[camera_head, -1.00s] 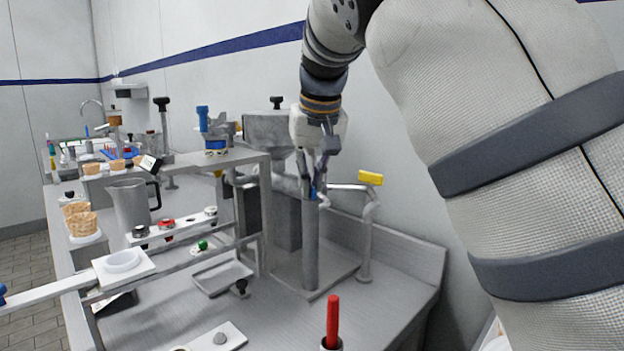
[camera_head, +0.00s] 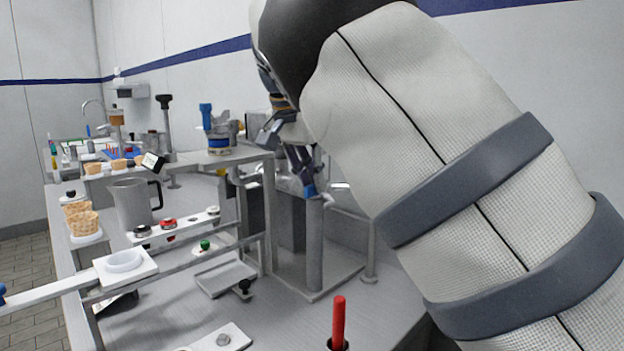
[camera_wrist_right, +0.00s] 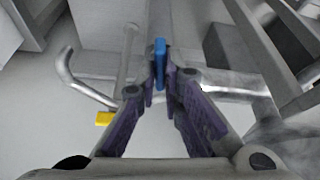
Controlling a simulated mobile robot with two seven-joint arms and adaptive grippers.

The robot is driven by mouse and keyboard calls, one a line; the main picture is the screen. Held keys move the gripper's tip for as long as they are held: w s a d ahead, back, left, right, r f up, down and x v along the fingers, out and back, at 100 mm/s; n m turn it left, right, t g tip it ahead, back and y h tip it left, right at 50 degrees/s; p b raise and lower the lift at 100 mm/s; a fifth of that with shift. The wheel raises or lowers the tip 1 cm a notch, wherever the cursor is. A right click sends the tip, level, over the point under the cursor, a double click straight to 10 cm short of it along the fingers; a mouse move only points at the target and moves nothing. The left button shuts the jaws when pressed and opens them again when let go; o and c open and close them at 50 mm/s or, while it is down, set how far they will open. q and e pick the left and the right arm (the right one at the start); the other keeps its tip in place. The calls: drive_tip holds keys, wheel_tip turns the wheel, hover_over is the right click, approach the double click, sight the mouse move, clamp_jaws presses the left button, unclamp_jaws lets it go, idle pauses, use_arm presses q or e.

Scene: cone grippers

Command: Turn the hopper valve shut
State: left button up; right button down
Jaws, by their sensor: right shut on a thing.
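My right gripper (camera_head: 305,180) is at the top of a grey upright pipe (camera_head: 314,245) in the head view. Its fingers are shut on a blue valve handle (camera_head: 309,190). In the right wrist view the blue handle (camera_wrist_right: 160,62) stands between the fingertips (camera_wrist_right: 161,80), against grey pipework. The hopper is mostly hidden behind my right arm. My left gripper is not in view.
A metal frame (camera_head: 268,215) stands left of the pipe. A red rod (camera_head: 338,322) stands upright in front. A jug (camera_head: 130,203), a shallow tray (camera_head: 226,277) and a white block with a round dish (camera_head: 123,263) are on the left. Some bare bench lies between the tray and the red rod.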

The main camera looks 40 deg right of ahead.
drive_tip(key=shift+m+g, duration=0.3)
drive_tip(key=shift+m, duration=0.4)
drive_tip(key=c, duration=1.7)
unclamp_jaws()
drive_tip(key=v, duration=0.7)
drive_tip(key=shift+a+r, duration=0.1)
drive_tip(key=shift+r, duration=0.15)
